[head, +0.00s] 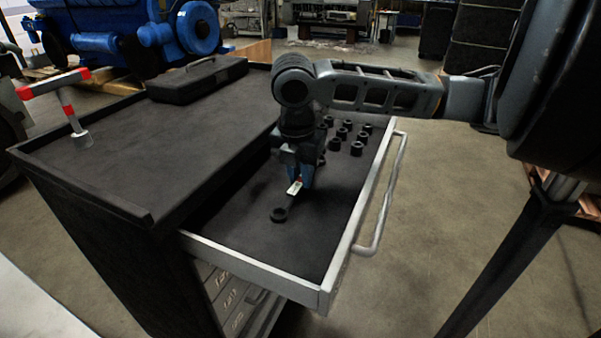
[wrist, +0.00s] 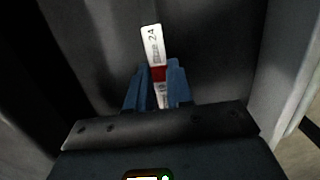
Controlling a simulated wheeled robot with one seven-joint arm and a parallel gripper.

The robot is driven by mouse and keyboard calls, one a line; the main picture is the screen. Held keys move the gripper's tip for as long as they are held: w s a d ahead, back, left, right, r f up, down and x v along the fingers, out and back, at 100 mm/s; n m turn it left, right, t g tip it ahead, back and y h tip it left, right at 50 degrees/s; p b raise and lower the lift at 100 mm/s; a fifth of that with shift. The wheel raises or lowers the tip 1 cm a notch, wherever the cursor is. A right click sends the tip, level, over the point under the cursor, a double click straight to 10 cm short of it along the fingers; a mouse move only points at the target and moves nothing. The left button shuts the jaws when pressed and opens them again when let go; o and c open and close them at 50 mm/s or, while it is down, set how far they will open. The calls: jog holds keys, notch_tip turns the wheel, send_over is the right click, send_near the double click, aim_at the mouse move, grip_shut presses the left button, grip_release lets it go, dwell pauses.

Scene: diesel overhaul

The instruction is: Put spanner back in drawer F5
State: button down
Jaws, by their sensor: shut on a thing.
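My gripper (head: 298,180) is shut on the spanner's handle; the fingers also show in the wrist view (wrist: 157,85). The gripper points down into an open drawer (head: 250,262) with a dark liner and pale metal walls. The spanner is inside the drawer's outline, low over the liner or touching it; I cannot tell which. The open drawer's own label is not visible.
Several black sockets (head: 356,148) stand in the drawer's far right part. A long handle (head: 388,200) runs along its front. Labelled shut drawers (head: 228,300) are below. The cabinet top (head: 190,130) holds a black case (head: 198,80) and a red-and-white T-shaped tool (head: 68,105).

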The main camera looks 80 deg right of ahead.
jog(key=shift+f+b, duration=0.55)
jog(key=shift+f, duration=0.25)
jog(key=c, duration=0.9)
grip_release()
jog(key=shift+c, duration=0.2)
